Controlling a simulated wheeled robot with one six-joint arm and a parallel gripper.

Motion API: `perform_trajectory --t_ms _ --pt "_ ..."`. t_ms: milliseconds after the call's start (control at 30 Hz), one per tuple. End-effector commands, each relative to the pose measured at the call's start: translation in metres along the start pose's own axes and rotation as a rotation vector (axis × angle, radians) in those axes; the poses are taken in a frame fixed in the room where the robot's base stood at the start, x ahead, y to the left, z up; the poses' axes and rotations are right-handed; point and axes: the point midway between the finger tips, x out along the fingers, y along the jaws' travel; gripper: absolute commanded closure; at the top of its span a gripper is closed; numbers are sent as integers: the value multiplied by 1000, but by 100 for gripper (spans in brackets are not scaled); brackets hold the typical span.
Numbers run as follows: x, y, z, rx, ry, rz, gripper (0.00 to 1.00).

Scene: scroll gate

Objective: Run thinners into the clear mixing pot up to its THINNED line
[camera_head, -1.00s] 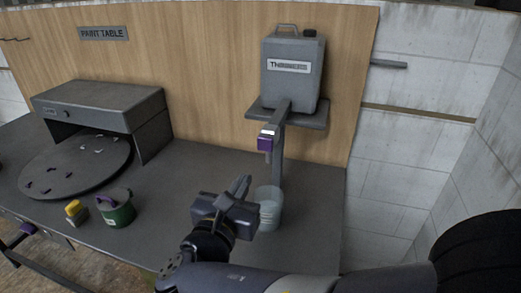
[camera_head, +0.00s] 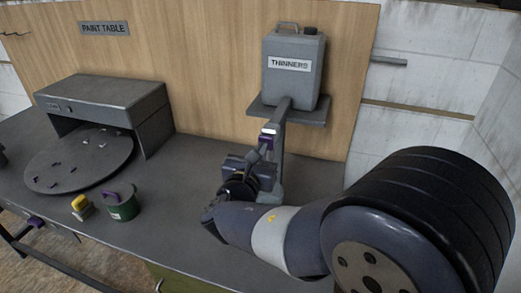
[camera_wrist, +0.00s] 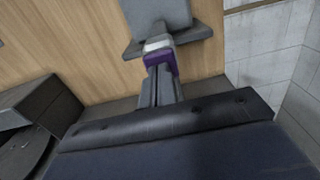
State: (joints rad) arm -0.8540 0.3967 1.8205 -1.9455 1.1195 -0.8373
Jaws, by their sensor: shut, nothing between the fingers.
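The grey thinners can (camera_head: 293,75), labelled THINNERS, stands on a bracket shelf on the wooden backboard. Its tap has a purple part (camera_head: 266,142) with a pale top, which also shows upper middle in the wrist view (camera_wrist: 161,60). My gripper (camera_head: 262,160) is shut and empty, just below and in front of the purple part in the head view. I cannot tell whether it touches it. The clear mixing pot (camera_head: 277,195) is almost wholly hidden behind my gripper and arm; only a pale sliver shows under the tap. Its THINNED line and contents cannot be seen.
A green pot (camera_head: 122,208) with a purple handle and a small yellow-topped item (camera_head: 80,206) stand at the table's front left. A round turntable (camera_head: 75,162) sits partly under a grey hood (camera_head: 105,98). The grey tabletop (camera_head: 185,185) between them and my arm is clear.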

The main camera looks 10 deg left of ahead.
Motion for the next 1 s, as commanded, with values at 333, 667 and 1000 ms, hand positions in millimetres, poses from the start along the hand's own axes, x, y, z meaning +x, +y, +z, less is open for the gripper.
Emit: perform_trajectory --t_ms 333,667,1000 --pt "16 -1 -3 1 -1 -3 100" --pt "19 0 0 0 -1 -2 100" --pt "19 0 1 1 -2 -2 100"
